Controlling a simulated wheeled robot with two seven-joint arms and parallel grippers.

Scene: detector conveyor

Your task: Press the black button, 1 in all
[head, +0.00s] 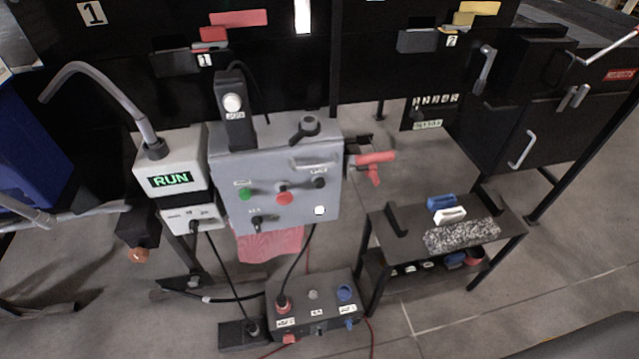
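A grey control box (225,170) stands in the middle of the head view. Its sloped front carries a small round black button (319,183) at the upper right, with a white label just above it. A green button (244,194) is at the left of the same face, and a red button (284,198) is near its middle. A black selector switch (258,222) is at the lower left, and a lit white square (320,210) is at the lower right. Nothing covers the black button. Neither of my grippers can be made out in this view.
A white box with a green RUN display (170,181) stands left of the control box. A black pendant with a white button (232,103) rises behind it. A red handle (374,160) sticks out at right. A pedal box (318,315) and cables lie below; a small table (400,250) stands right.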

